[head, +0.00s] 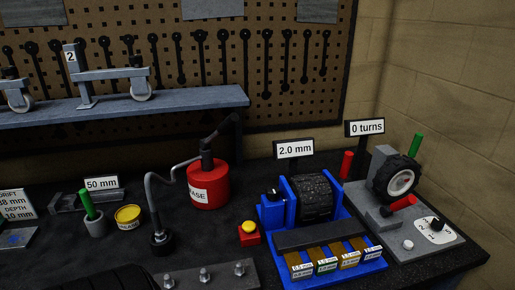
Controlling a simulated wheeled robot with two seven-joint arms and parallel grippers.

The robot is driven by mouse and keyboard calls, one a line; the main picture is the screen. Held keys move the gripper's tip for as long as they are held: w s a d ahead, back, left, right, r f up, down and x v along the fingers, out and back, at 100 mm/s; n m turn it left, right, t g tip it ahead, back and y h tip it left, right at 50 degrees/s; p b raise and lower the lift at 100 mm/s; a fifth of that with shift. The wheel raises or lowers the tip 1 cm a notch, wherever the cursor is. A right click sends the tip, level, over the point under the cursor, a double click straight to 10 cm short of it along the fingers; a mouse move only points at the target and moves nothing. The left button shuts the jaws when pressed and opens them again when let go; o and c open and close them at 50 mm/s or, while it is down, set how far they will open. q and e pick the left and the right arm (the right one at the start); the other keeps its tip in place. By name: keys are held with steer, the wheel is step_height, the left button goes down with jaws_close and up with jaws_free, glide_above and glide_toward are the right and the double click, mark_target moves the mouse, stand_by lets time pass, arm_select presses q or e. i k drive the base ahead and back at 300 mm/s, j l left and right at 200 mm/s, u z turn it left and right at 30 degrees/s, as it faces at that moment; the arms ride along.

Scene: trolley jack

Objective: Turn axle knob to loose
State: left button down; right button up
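No part labelled as the axle knob can be read in the head view. A grey fixture (377,225) at the right holds a small black-tyred wheel (397,177) under a "0 turns" sign (364,128). A black knob (437,224) sits on its white numbered dial, and a pale button (407,244) is beside it. A blue fixture (273,212) to its left has a black knob (271,194) at its upper left and a dark roller (315,197). The setting of neither knob is clear. Neither gripper is in view.
Red (346,164) and green handles (415,145) stand by the grey fixture. A red grease can (208,184), a red-yellow button box (248,233) and a yellow tin (128,216) are to the left. A shelf with two trolley jacks (120,105) is behind.

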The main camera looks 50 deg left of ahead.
mark_target(273, 192)
steer(key=u, duration=1.25)
